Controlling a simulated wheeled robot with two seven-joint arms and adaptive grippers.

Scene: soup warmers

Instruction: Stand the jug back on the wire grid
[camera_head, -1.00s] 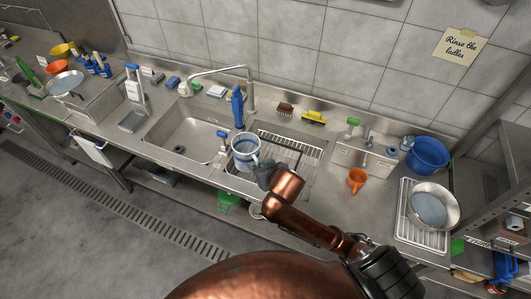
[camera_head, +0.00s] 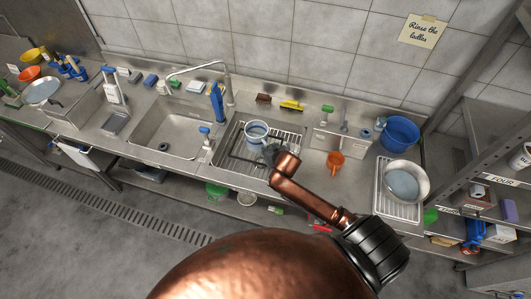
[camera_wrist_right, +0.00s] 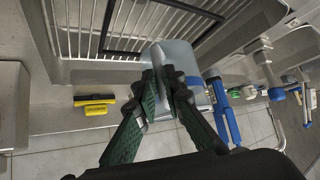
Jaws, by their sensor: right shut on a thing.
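The white jug with a blue band (camera_head: 256,131) is over the left part of the wire grid (camera_head: 288,143) in the head view, looking roughly upright. My right gripper (camera_head: 270,151) is at the jug's right front side, shut on its handle. In the right wrist view the green fingers (camera_wrist_right: 163,88) close on the pale handle, with the jug body (camera_wrist_right: 178,54) behind them and the bars of the grid (camera_wrist_right: 125,18) beyond. I cannot tell whether the jug's base touches the grid. My left gripper is not in view.
An open sink basin (camera_head: 172,130) lies left of the grid, with a tap (camera_head: 228,85) and an upright blue item (camera_head: 216,104) between.

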